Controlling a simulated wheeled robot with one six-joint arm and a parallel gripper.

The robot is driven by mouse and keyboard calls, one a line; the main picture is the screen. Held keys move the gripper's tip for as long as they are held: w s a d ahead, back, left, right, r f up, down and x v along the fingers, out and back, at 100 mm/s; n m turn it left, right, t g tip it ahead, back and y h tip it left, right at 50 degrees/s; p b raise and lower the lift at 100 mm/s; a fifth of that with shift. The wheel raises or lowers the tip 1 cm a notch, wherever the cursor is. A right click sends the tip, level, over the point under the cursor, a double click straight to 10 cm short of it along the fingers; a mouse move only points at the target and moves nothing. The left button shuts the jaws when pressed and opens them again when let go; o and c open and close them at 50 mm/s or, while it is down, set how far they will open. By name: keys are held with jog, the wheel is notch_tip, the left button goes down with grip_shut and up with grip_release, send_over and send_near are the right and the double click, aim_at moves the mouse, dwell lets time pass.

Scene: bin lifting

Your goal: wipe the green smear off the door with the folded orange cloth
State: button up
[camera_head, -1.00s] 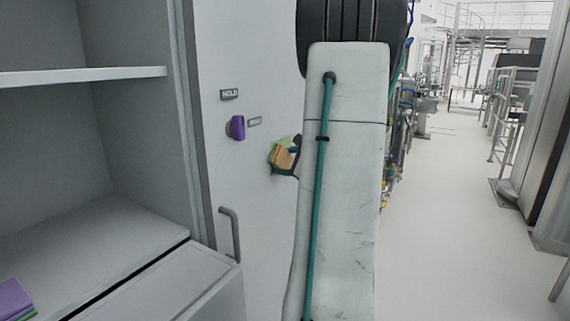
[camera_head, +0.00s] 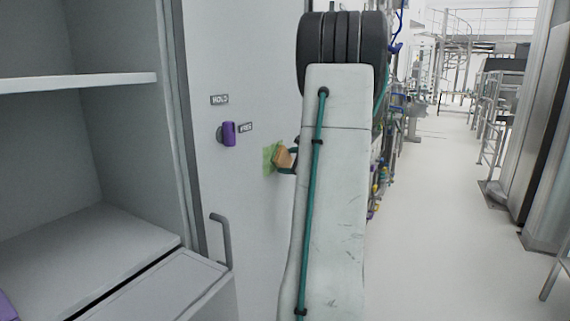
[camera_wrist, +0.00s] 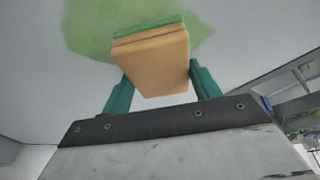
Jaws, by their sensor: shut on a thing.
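The folded orange cloth (camera_wrist: 155,62) is between the two green fingers of my gripper (camera_wrist: 160,85) in the wrist view. Its far edge shows a green strip and overlaps the green smear (camera_wrist: 88,28), which spreads on the pale door (camera_wrist: 35,90) to both sides of it. I cannot tell for sure whether the cloth touches the door. In the head view the cloth (camera_head: 283,157) shows beside my arm, over the right part of the smear (camera_head: 269,158). My gripper (camera_head: 289,158) is mostly hidden behind my arm there.
A purple knob (camera_head: 229,134) sits on the door left of the smear, near small labels (camera_head: 219,99). A grey handle (camera_head: 224,240) is lower left. An open cabinet with a shelf (camera_head: 75,82) stands at left. Floor at right (camera_head: 440,230) is clear.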

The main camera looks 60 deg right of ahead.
jog(key=shift+d, duration=1.8)
jog(key=shift+a, duration=1.8)
jog(key=shift+w+a, duration=0.1)
jog(key=shift+a, duration=4.95)
jog(key=shift+r, duration=1.35)
jog(key=shift+d, duration=1.7)
jog(key=d, duration=1)
jog(key=shift+d, duration=0.15)
